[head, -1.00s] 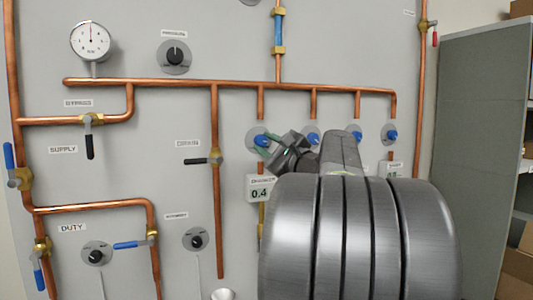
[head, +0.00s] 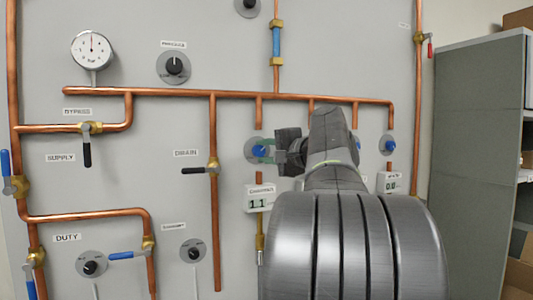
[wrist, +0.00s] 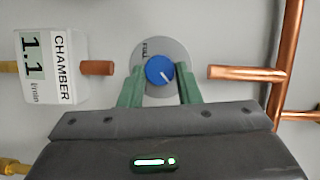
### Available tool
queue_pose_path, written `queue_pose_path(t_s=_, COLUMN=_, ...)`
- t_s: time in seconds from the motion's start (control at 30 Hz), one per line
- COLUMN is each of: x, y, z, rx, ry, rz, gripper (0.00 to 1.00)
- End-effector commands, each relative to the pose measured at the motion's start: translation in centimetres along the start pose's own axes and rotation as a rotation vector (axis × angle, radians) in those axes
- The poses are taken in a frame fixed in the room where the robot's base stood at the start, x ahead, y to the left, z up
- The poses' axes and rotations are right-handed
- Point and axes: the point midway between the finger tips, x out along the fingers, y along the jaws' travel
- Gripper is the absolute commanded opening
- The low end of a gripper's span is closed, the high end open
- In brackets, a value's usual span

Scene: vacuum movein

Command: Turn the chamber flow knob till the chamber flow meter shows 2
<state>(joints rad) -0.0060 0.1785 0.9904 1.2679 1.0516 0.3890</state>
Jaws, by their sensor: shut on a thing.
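The chamber flow knob is a blue knob (wrist: 159,70) with a white pointer line, on a grey round plate marked FULL (wrist: 149,48). In the wrist view my gripper (wrist: 160,84) has its green fingers on either side of it, shut on it. In the head view the knob (head: 259,150) shows just left of my gripper (head: 270,149). The chamber flow meter (head: 259,198) below the knob reads 1.1. In the wrist view this meter (wrist: 49,68) also reads 1.1, sideways, at the left.
Copper pipes (head: 235,95) run across the grey panel above the knob. A second meter (head: 389,183) at the right reads 0.0, near another blue knob (head: 389,145). My arm hides the knobs between. A grey cabinet (head: 478,150) stands at the right.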

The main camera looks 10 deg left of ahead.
Motion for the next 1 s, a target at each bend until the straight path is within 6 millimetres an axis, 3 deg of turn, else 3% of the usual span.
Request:
queue_pose_path(t_s=0.7, x=0.02, y=-0.04, z=0.02, rx=-0.073, ry=-0.001, rz=0.031, gripper=0.07)
queue_pose_path(t_s=0.73, x=0.02, y=-0.04, z=0.02, rx=-0.073, ry=-0.001, rz=0.031, gripper=0.32)
queue_pose_path(t_s=0.83, x=0.02, y=-0.04, z=0.02, rx=-0.073, ry=-0.001, rz=0.031, gripper=0.52)
queue_pose_path(t_s=1.0, x=0.02, y=-0.05, z=0.01, rx=-0.073, ry=0.0, rz=0.031, gripper=0.52)
